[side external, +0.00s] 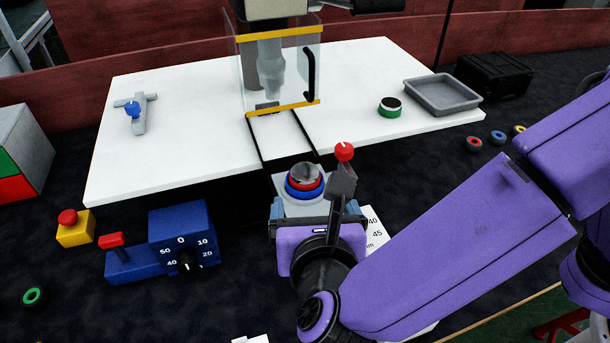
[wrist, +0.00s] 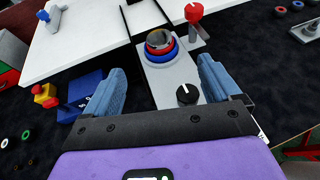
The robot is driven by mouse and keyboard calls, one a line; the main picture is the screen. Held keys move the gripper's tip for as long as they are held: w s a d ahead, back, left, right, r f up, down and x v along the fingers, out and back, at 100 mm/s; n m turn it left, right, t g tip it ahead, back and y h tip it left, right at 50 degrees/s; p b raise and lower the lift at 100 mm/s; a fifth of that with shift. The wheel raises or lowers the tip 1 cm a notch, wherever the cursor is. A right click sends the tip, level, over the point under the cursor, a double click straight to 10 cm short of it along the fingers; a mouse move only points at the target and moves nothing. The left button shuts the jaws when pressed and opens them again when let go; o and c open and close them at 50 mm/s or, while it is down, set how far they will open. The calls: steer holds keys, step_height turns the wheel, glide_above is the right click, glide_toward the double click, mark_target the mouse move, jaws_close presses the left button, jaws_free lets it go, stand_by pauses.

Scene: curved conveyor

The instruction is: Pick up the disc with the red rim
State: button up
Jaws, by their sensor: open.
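A small disc with a red rim and dark centre (side external: 474,143) lies flat on the dark floor at the right in the side external view, beside a blue-rimmed disc (side external: 497,138) and a yellow-rimmed one (side external: 518,129). In the wrist view a small reddish disc (wrist: 281,10) shows near the top right edge. My gripper (side external: 306,207) is open and well to the left of these discs, with nothing seen between its fingers. In the wrist view my gripper (wrist: 164,67) has its fingers spread on either side of a grey control box (wrist: 170,82).
The control box carries a domed fixture with red and blue rings (side external: 304,183) and a red-knobbed lever (side external: 344,152). A blue dial box (side external: 183,234) and yellow button box (side external: 75,232) stand left. The white table holds a grey tray (side external: 441,94) and green-banded cylinder (side external: 390,107).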

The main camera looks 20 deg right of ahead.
glide_toward(306, 172)
steer(key=x, duration=0.4)
steer(key=shift+w+d+r, duration=0.1)
steer(key=shift+w+d, duration=0.15)
steer(key=shift+w, duration=0.15)
steer(key=shift+a+x, duration=0.15)
steer(key=shift+x, duration=1.4)
steer(key=shift+a+x, duration=0.1)
steer(key=shift+x, duration=1.4)
steer(key=shift+f, duration=0.25)
steer(key=c, duration=1.1)
